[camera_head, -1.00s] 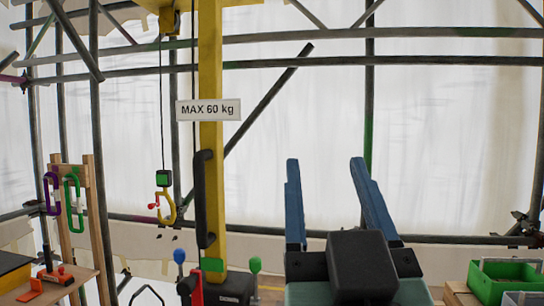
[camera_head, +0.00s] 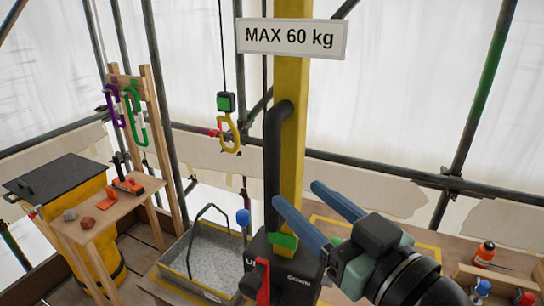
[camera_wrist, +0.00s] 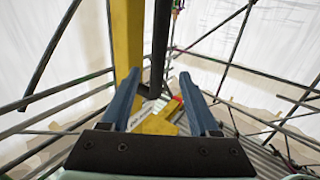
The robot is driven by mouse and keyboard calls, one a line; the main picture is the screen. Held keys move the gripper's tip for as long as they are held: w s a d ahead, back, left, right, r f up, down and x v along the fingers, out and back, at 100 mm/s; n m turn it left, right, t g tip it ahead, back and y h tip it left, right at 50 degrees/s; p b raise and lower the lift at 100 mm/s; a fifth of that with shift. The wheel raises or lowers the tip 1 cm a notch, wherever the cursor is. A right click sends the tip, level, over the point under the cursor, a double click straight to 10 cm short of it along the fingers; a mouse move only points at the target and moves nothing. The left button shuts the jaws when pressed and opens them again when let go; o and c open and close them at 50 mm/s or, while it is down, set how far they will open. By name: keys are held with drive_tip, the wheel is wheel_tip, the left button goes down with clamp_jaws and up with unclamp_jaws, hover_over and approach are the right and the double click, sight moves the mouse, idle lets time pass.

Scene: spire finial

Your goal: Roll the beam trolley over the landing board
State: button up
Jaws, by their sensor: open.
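The hook line (camera_head: 225,60) hangs at the left of the yellow post, with a green block (camera_head: 226,102) and a yellow hook (camera_head: 230,135) with a red latch. The trolley and beam overhead are out of view. A black handle (camera_head: 274,165) runs down the yellow post (camera_head: 291,130). My gripper (camera_head: 299,195) is open and empty, its blue fingers near the post and handle. In the wrist view, the handle (camera_wrist: 160,45) shows beyond the open fingers. A yellow-outlined board (camera_head: 425,243) lies behind my arm; I cannot tell whether it is the landing board.
A grey tub (camera_head: 205,262) with a bent black handle stands left of the post. A control box (camera_head: 283,275) with coloured levers sits at its foot. Carabiners (camera_head: 138,115) hang on a wooden rack. A small bench (camera_head: 105,215) and yellow bin (camera_head: 100,260) stand left. Scaffold tubes surround everything.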

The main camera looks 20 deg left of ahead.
sight(276, 173)
drive_tip(key=p+x, duration=0.3)
drive_tip(key=x, duration=0.5)
drive_tip(key=shift+r, duration=0.15)
drive_tip(key=shift+w+a+f, duration=0.2)
drive_tip(key=shift+w+a, duration=0.2)
drive_tip(key=shift+w, duration=0.05)
clamp_jaws()
idle(0.7)
